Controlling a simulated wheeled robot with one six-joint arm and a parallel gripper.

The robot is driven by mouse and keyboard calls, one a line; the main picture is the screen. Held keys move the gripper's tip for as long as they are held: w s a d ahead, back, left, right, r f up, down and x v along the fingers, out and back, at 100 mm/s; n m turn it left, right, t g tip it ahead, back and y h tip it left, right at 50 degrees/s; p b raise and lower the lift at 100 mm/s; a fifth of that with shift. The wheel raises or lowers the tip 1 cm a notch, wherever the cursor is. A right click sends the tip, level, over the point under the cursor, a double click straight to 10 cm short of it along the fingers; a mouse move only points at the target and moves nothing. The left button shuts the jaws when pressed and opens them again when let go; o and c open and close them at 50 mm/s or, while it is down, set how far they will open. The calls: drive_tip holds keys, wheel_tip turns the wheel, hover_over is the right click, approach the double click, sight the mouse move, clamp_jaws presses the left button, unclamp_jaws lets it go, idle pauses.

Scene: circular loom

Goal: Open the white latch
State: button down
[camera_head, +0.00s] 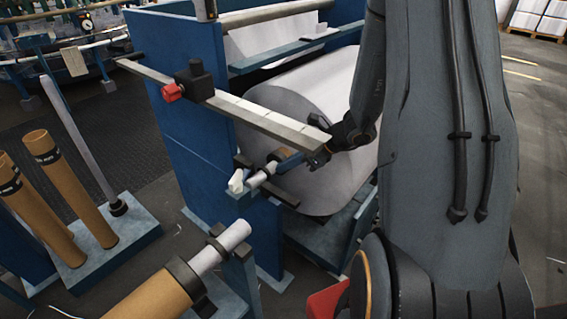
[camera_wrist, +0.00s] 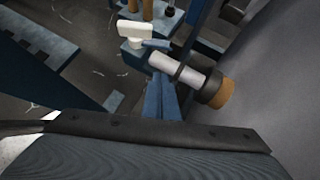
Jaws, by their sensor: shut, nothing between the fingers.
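The white latch (camera_head: 237,182) is a small white piece on the blue loom frame, at the left end of the metal shaft of the big roll. It also shows as a white block near the top of the wrist view (camera_wrist: 135,29). My gripper (camera_head: 278,163) is just right of the latch, beside the shaft and under the long metal bar. In the wrist view its blue fingers (camera_wrist: 159,80) are together and empty, below the latch and apart from it in the picture. Exact depth between fingertips and latch is hard to tell.
A long metal bar (camera_head: 235,107) with a red knob (camera_head: 173,92) crosses above my gripper. The big pale roll (camera_head: 300,120) stands behind it. A cardboard tube (camera_head: 155,295) on a metal shaft (camera_head: 230,235) lies lower left. Upright tubes (camera_head: 70,190) stand on a blue base further left.

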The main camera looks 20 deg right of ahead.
sight(248, 176)
drive_tip(key=x, duration=0.7)
drive_tip(key=shift+w+a, duration=0.75)
drive_tip(key=shift+a, duration=0.25)
drive_tip(key=shift+w+a+p, duration=0.3)
drive_tip(key=shift+w+a, duration=0.25)
drive_tip(key=shift+a, duration=0.05)
